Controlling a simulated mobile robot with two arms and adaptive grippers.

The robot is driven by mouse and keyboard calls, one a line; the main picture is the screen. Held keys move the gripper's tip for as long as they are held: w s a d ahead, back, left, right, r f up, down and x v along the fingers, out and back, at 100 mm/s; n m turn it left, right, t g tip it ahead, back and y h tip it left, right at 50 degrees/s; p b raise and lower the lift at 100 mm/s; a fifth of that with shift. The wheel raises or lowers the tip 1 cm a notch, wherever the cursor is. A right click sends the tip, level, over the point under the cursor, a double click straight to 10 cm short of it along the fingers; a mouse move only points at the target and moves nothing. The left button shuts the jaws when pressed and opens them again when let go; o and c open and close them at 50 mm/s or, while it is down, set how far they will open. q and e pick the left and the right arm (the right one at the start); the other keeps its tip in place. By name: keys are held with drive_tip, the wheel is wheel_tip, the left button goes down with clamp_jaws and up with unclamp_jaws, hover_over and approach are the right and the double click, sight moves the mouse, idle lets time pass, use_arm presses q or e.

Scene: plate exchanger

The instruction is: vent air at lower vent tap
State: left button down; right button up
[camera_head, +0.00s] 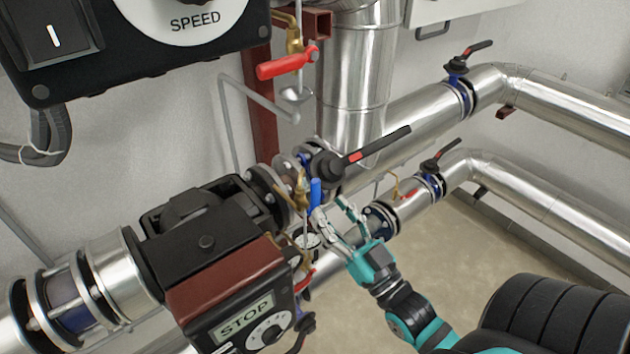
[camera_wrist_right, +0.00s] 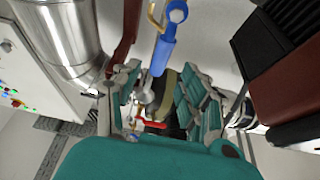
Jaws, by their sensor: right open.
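A small brass tap with a blue handle (camera_head: 316,192) sits on the pipework beside the pump. Its blue handle (camera_wrist_right: 162,55) also shows in the right wrist view, at the top, just beyond the finger gap. My right gripper (camera_head: 334,211) is open and close to this handle; I cannot tell whether a finger touches it. The open fingers (camera_wrist_right: 158,100) show on both sides in the wrist view. Another tap with a red handle (camera_head: 303,281) is lower down, partly hidden by the pump. A red handle (camera_wrist_right: 153,124) shows low between the fingers. My left gripper is not in view.
An upper red-handled tap (camera_head: 286,65) sits above a small funnel (camera_head: 296,95). A black valve lever with a red band (camera_head: 372,147) reaches over my right gripper. The pump box reading STOP (camera_head: 243,320) is at its left. Large metal pipes (camera_head: 575,120) run right.

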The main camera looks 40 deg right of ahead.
sight(318, 194)
drive_tip(key=p+x, duration=0.1)
drive_tip(key=x, duration=0.5)
drive_tip(key=shift+f+p, duration=0.1)
drive_tip(key=shift+p, duration=0.2)
drive_tip(key=shift+c, duration=0.4)
clamp_jaws()
